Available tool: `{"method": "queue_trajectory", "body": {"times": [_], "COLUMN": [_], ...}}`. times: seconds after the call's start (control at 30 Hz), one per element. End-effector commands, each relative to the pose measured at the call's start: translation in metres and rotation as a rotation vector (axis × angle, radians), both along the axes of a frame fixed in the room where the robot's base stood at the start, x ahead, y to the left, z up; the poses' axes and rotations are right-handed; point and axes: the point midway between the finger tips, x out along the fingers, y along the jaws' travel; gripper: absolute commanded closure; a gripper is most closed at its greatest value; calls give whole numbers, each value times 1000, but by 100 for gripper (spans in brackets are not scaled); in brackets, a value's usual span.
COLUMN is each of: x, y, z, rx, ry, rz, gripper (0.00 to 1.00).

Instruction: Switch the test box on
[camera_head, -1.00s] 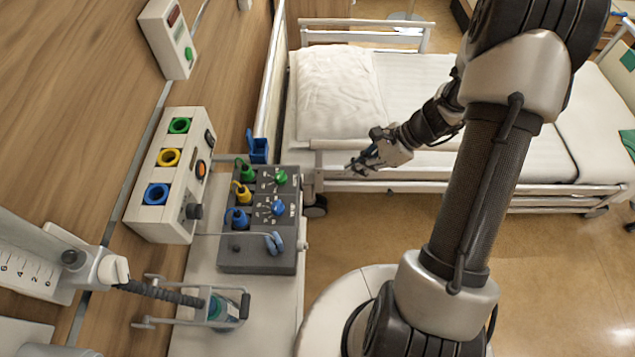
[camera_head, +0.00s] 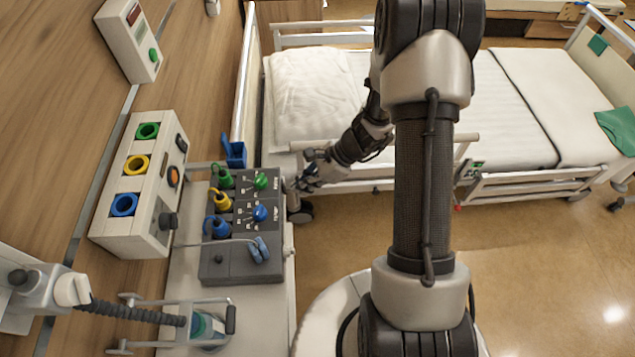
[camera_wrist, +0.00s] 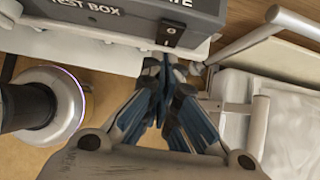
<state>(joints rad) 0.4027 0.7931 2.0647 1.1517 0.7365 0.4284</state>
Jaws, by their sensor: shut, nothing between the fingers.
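The test box (camera_head: 228,268) is a dark grey box on the white bedside top, with a green knob, a blue knob and plugged leads. In the wrist view its front face (camera_wrist: 120,13) carries the words "TEST BOX". A small black rocker switch (camera_wrist: 172,34) with pale marks sits at the right of that face. My gripper (camera_head: 306,180) is just right of the box in the head view. In the wrist view my gripper (camera_wrist: 164,84) is shut and empty, its blue-grey fingertips below the switch and apparently apart from it. The switch is not visible in the head view.
A white wall unit (camera_head: 150,215) with green, yellow and blue sockets stands left of the box. A blue holder (camera_head: 234,152) is behind it. The bed (camera_head: 315,95) and its rail lie beyond my gripper. Open floor (camera_head: 335,240) lies right of the bedside top.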

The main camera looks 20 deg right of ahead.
Motion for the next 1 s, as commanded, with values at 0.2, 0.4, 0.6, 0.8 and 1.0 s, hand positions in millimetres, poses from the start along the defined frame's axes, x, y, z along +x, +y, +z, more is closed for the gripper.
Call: {"method": "queue_trajectory", "body": {"times": [0.2, 0.4, 0.6, 0.8, 1.0], "x": [3, 3, 5, 5, 5], "y": [8, 8, 16, 15, 15], "z": [-1, -1, -7, -5, 1], "rx": [0, 0, 0, 0, 1], "ry": [1, 0, 0, 1, 0], "rz": [-1, -1, 1, -1, 0], "gripper": [100, 100, 100, 100, 100]}}
